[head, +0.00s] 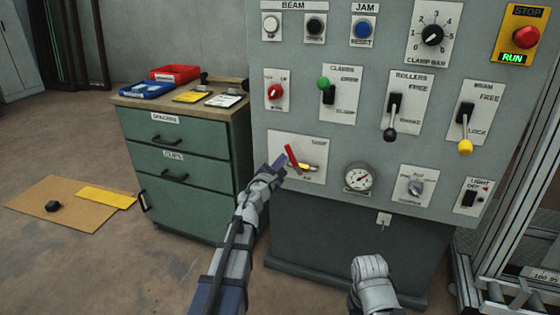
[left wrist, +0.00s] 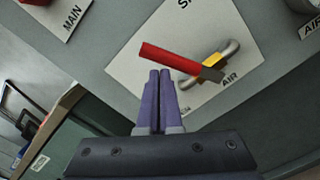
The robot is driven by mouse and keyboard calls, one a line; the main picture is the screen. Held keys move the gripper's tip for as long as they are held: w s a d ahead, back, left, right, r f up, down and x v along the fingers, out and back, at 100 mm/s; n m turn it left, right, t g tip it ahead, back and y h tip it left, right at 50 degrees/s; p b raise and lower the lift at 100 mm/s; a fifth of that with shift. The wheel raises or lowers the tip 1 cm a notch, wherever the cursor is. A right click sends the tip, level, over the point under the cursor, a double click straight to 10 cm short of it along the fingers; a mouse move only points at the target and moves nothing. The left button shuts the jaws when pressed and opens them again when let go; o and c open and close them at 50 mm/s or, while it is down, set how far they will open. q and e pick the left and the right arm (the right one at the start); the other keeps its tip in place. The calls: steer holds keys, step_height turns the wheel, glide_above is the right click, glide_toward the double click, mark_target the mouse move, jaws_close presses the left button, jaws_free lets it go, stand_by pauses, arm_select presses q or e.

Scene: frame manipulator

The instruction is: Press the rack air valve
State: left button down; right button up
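The air valve has a red lever (head: 292,157) and a brass-coloured body (head: 309,167) on a white plate at the lower left of the grey control panel. In the left wrist view, the red lever (left wrist: 178,58) slants from upper left to its joint at the yellow and metal valve body (left wrist: 212,58). My left gripper (head: 279,162) is at the lever's left side in the head view. Its purple fingers (left wrist: 159,73) are together, tips just below the lever in the wrist picture. I cannot tell if they touch it. My right gripper's fingers do not show.
A pressure gauge (head: 359,178) sits right of the valve, and a red MAIN switch (head: 275,91) above it. A green drawer cabinet (head: 185,150) with trays on top stands left of the panel. A metal frame (head: 505,235) stands at the right.

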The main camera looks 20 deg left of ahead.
mark_target(291, 158)
arm_select(q)
steer(key=shift+d+r+p, duration=0.35)
steer(key=shift+d+r, duration=0.1)
steer(key=shift+d, duration=0.3)
steer(key=shift+d+r+p, duration=0.3)
steer(key=shift+d+r, duration=0.1)
steer(key=shift+d, duration=0.3)
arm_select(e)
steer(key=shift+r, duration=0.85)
arm_select(q)
steer(key=shift+d, duration=0.2)
